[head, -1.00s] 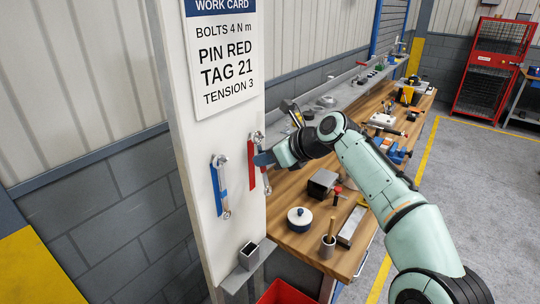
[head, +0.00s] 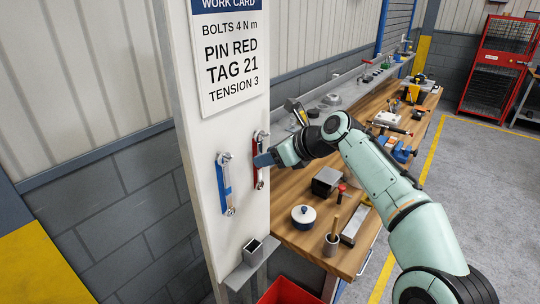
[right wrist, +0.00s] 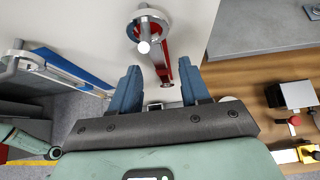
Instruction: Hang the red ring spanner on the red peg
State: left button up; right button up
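The red ring spanner (head: 261,147) hangs upright on the white board, its upper ring at the peg with a red strip behind. In the right wrist view the chrome ring (right wrist: 148,20) surrounds the pale-tipped peg (right wrist: 143,47), and the red shaft (right wrist: 161,68) runs down between my fingers. My right gripper (head: 262,160) is beside the spanner's middle; its blue fingers (right wrist: 162,86) are spread, with gaps to the shaft. The spanner's lower end is largely hidden by the gripper in the wrist view. My left gripper is out of view.
A blue-marked spanner (head: 226,185) hangs left on the same board, below the work card (head: 229,55).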

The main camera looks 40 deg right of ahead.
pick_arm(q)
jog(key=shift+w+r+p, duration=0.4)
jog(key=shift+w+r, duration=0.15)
pick_arm(e)
jog(key=v, duration=1.3)
jog(key=shift+r, duration=0.15)
jog(key=shift+s, duration=0.1)
